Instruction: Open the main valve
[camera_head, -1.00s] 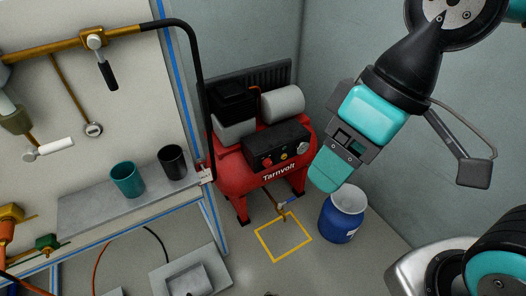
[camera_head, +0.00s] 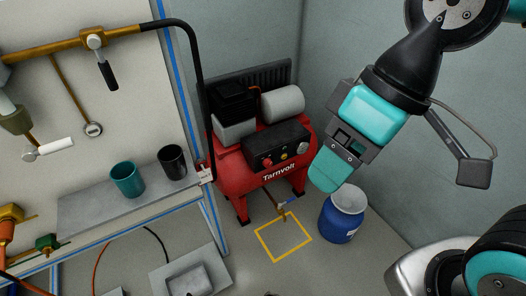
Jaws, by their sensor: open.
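A valve (camera_head: 94,41) sits on the brass pipe at the top left of the wall panel, with a black-gripped lever (camera_head: 107,74) hanging down across the pipe. A second valve with a white lever (camera_head: 52,148) is lower at the left; its lever points right and slightly up. No label shows which one is the main valve. My gripper (camera_head: 328,176) is at the upper right, pointing down and left, open and empty. It is well apart from both valves. The gap between its fingers is hard to see from this side.
A red compressor (camera_head: 234,175) stands in the corner, with a blue bucket (camera_head: 338,222) beside it. A grey shelf (camera_head: 88,214) below the valves holds a teal cup (camera_head: 127,180) and a black cup (camera_head: 172,162). A black hose (camera_head: 193,65) runs down from the pipe. A yellow square (camera_head: 283,238) marks the floor.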

